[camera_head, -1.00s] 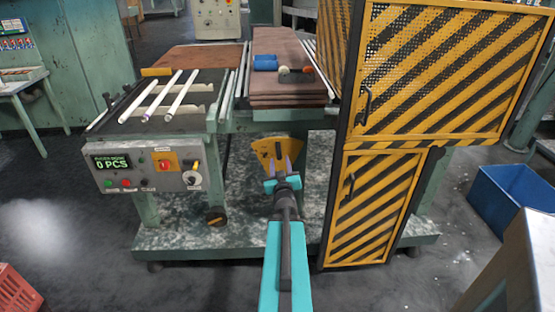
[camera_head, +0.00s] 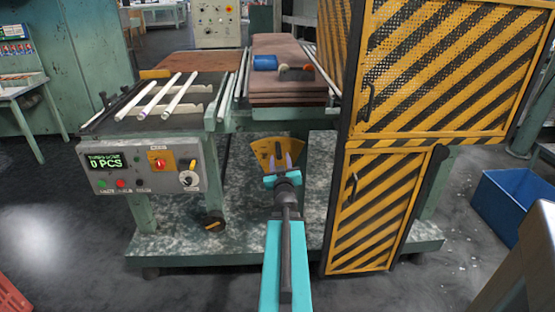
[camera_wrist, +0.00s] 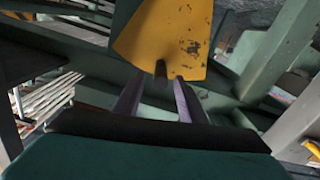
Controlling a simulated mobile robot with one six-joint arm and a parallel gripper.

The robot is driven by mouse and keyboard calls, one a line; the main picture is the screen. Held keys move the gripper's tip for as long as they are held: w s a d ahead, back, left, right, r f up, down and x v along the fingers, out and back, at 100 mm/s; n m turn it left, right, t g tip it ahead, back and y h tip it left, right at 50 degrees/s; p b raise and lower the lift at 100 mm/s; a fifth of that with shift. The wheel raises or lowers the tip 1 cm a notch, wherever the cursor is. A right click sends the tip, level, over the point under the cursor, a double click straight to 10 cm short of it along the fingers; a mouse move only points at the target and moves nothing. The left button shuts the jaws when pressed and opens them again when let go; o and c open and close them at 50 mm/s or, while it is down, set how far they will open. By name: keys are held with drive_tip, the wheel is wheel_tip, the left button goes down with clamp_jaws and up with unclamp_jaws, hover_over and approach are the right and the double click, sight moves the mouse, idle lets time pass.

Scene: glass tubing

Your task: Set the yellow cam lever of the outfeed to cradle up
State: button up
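A yellow fan-shaped plate (camera_head: 268,149) sits under the middle of the outfeed bench, below the brown stack. It fills the top middle of the wrist view (camera_wrist: 165,35), worn, with dark marks at its lower edge. I cannot clearly make out a separate lever arm on it. My gripper (camera_head: 280,161) is just in front of the plate's lower part. In the wrist view its two purple fingers (camera_wrist: 159,80) are apart, with a dark narrow piece (camera_wrist: 160,69) showing between their tips. I cannot tell whether they touch anything.
A control panel (camera_head: 125,184) with a green display and knobs is at the left. A yellow-and-black striped guard (camera_head: 375,210) stands close on the right. Glass tubes (camera_head: 158,96) lie on the bench above. A blue bin (camera_head: 510,200) is on the floor at right.

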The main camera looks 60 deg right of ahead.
sight(279, 153)
drive_tip(key=shift+x, duration=2.8)
drive_tip(key=shift+a, duration=0.1)
